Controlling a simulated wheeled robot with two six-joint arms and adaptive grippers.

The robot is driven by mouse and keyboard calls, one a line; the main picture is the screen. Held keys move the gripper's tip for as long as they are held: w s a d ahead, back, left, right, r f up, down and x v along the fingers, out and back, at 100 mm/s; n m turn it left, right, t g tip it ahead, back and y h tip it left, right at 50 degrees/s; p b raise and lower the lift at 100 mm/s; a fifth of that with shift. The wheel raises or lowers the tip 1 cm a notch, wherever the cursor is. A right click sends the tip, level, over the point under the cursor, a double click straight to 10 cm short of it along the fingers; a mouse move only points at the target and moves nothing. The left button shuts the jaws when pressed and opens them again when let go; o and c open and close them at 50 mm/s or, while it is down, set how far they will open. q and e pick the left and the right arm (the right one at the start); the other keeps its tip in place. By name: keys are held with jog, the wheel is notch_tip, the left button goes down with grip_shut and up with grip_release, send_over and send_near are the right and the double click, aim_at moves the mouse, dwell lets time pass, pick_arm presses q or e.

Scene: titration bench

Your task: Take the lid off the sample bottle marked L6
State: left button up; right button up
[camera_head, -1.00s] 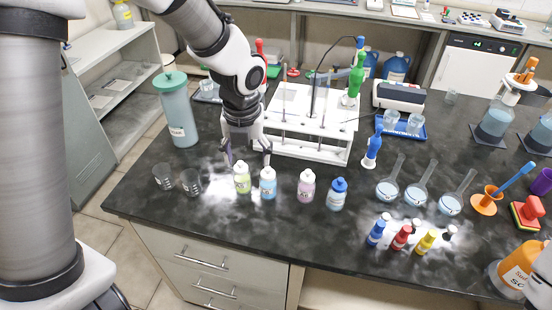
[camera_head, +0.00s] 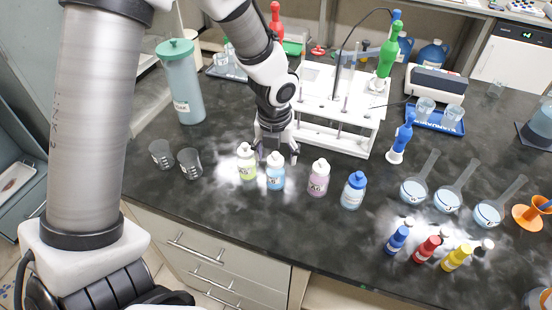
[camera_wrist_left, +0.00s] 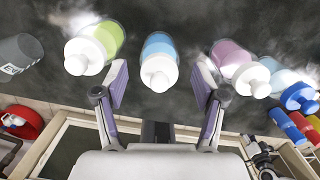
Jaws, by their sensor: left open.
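Several small sample bottles stand in a row on the dark bench: a yellow-green one (camera_head: 247,169), a light-blue one (camera_head: 275,178), a pink one (camera_head: 318,185), all with white lids, and a blue-lidded one (camera_head: 352,195). Their labels are too small to read, so I cannot tell which is L6. My left gripper (camera_head: 278,153) is open and empty, just behind the light-blue bottle. In the left wrist view, that bottle's white lid (camera_wrist_left: 158,72) shows between and beyond the two spread fingers (camera_wrist_left: 160,95), apart from both. My right gripper is not in view.
Two small beakers (camera_head: 189,163) stand left of the bottles, with a large teal-lidded bottle (camera_head: 186,90) behind. A white rack (camera_head: 330,143) stands behind right. Flasks (camera_head: 447,197) and small blue, red and yellow bottles (camera_head: 426,250) are at right.

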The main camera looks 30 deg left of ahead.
pick_arm(q)
jog(key=shift+r, duration=0.1)
jog(key=c, duration=0.8)
